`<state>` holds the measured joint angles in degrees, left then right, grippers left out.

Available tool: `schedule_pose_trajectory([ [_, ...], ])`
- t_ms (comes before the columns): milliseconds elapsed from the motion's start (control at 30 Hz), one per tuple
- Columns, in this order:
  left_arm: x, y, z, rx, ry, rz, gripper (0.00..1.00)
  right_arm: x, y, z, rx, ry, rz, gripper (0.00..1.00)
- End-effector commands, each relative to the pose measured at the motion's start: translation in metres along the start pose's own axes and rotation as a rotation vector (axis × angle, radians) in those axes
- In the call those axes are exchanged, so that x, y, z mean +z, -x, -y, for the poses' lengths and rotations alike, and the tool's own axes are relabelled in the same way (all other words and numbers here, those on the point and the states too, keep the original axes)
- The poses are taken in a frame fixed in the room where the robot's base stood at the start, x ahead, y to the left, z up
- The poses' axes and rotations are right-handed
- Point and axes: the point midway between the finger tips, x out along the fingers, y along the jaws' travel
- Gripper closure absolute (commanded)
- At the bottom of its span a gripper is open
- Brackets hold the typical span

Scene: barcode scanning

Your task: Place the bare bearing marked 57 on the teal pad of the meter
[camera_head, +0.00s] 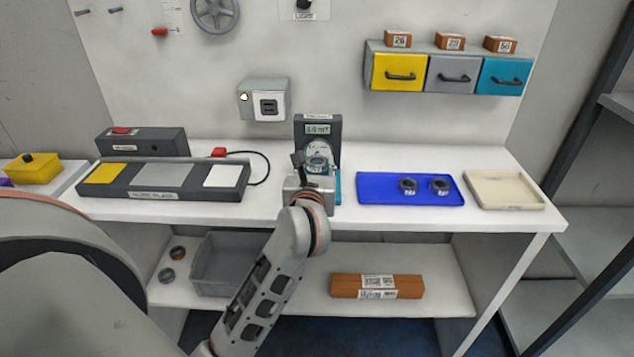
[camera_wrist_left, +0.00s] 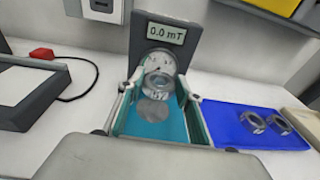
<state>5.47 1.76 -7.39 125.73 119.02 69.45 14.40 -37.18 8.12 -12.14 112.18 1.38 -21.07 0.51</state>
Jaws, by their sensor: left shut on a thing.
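The meter (camera_head: 330,128) stands upright near the back middle of the table, with a screen and a round dial. In the left wrist view its screen reads 0.0 mT. Its teal pad (camera_wrist_left: 180,129) lies in front of the dial, with a round grey patch (camera_wrist_left: 152,110) on it. My left gripper (camera_head: 316,168) is at the meter, shut on a steel ring bearing marked 57 (camera_wrist_left: 157,92). The bearing sits between the fingertips, before the dial. I cannot tell whether it touches the pad. My right gripper is out of view.
A blue tray (camera_head: 380,190) with two bearings lies right of the meter, and a beige tray (camera_head: 505,191) beyond it. A dark panel with yellow, grey and white plates (camera_head: 163,178) lies left. A grey switch box (camera_head: 264,100) is on the wall behind.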

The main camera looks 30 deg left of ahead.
Motion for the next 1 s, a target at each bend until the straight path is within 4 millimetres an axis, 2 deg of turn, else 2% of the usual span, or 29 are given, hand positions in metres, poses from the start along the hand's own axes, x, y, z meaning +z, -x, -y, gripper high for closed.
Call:
schedule_pose_trajectory([
  [333, -0.042, -0.006, 0.0, 0.0, -0.001, -0.003, 0.9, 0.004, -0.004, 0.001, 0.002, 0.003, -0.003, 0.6],
  [800, -0.048, -0.007, 0.0, 0.0, -0.001, 0.001, 0.9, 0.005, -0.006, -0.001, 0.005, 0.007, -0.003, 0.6],
  [833, -0.048, -0.007, 0.0, 0.0, 0.0, 0.0, 0.6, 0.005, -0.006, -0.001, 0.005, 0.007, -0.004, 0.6],
  [867, -0.047, -0.007, 0.0, 0.0, 0.0, 0.0, 0.52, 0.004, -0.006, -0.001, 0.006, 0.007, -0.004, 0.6],
  [900, -0.047, -0.007, 0.0, 0.0, 0.0, 0.0, 0.48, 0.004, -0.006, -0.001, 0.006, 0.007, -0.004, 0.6],
  [1000, -0.047, -0.007, 0.0, 0.0, 0.0, 0.0, 0.48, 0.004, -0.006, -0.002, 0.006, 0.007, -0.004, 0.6],
])
